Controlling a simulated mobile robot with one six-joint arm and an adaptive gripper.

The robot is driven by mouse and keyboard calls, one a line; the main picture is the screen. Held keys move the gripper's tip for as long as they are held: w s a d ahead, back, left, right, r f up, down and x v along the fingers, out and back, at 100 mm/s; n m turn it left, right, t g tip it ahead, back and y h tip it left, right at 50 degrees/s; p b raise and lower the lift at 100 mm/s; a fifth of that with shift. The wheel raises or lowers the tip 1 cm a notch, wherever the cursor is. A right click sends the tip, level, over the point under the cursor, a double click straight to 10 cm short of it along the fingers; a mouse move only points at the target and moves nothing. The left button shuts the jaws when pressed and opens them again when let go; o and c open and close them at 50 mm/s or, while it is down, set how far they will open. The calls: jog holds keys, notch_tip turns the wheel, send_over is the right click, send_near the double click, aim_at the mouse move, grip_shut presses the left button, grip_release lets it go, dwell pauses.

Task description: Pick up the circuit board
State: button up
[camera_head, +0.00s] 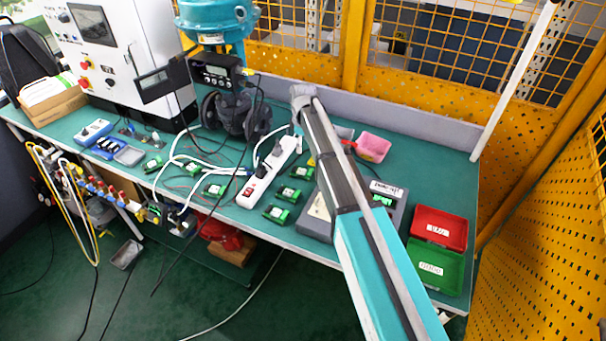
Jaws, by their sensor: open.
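Several small green circuit boards lie on the green workbench (400,165). One board (302,172) is beside my arm, another (289,194) lies just in front of it, and a third (276,214) is nearer the front edge. More boards (214,190) lie left of the power strip, and one (153,164) is further left. A green piece (382,200) shows on the grey device right of my arm. My arm crosses over the bench from the bottom right, and its far end is near the back. My gripper cannot be made out.
A white power strip (268,172) with cables stands left of the boards. A grey device (318,212) lies partly under my arm. Red (438,227) and green (434,265) trays are at the right, a pink tray (373,147) at the back. A valve assembly (238,110) stands at the back.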

jog(key=b, duration=0.8)
send_over(303, 172)
jog(key=shift+w+f, duration=0.15)
jog(key=shift+f, duration=1.85)
jog(key=shift+w+f, duration=0.1)
jog(key=shift+f, duration=1.9)
jog(key=shift+f, duration=0.1)
jog(key=shift+s+f+b, duration=0.1)
jog(key=shift+f+b, duration=2.3)
jog(key=shift+f, duration=0.1)
jog(key=shift+c, duration=0.3)
jog(key=c, duration=0.7)
jog(key=shift+a+r, duration=0.1)
jog(key=shift+r, duration=0.05)
jog(key=shift+r+p, duration=0.9)
jog(key=shift+p, duration=0.2)
jog(key=s+d+r+p, duration=0.3)
jog(key=s+r+p, duration=0.8)
jog(key=s, duration=0.2)
jog(key=shift+s+d, duration=0.25)
jog(key=shift+s, duration=0.1)
